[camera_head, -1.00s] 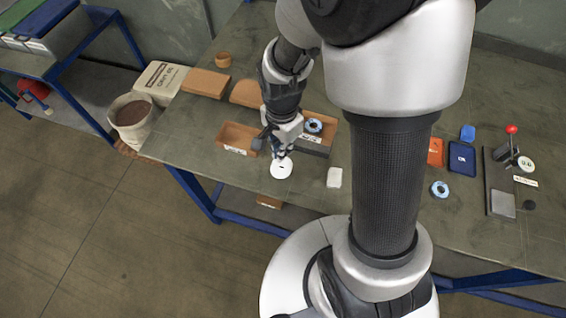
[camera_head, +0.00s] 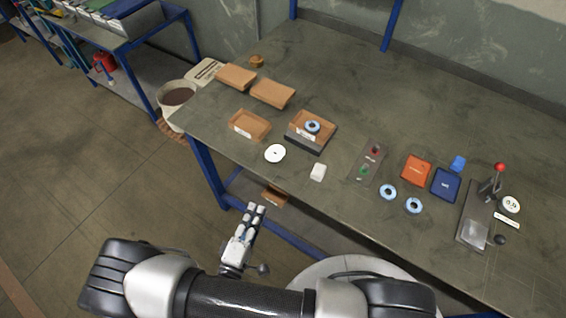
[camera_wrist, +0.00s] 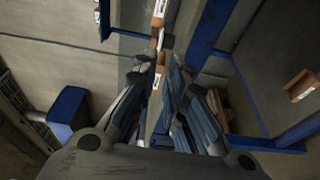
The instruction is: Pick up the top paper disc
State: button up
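A white paper disc (camera_head: 275,153) with a small dark centre mark lies flat near the table's front edge in the head view. I cannot tell how many discs lie under it. My gripper (camera_head: 256,208) is off the table, in front of its edge and below the disc in the picture, well apart from it. In the wrist view my gripper (camera_wrist: 161,66) shows its two fingers with a narrow gap between them and nothing held. The wrist view does not show the disc.
A cardboard tray (camera_head: 235,129) and another tray (camera_head: 331,139) holding a blue-ringed disc (camera_head: 312,126) stand behind the paper disc. Blue table legs (camera_head: 207,172) and the table edge are near my gripper.

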aim_at(270, 172)
jog(key=shift+n+y, duration=0.3)
jog(key=shift+y, duration=0.2)
jog(key=x, duration=0.5)
jog(key=b+x, duration=0.1)
jog(key=x, duration=0.5)
jog(key=a+b+x, duration=0.1)
jog(key=x, duration=0.5)
jog(key=shift+w, duration=0.2)
grip_shut()
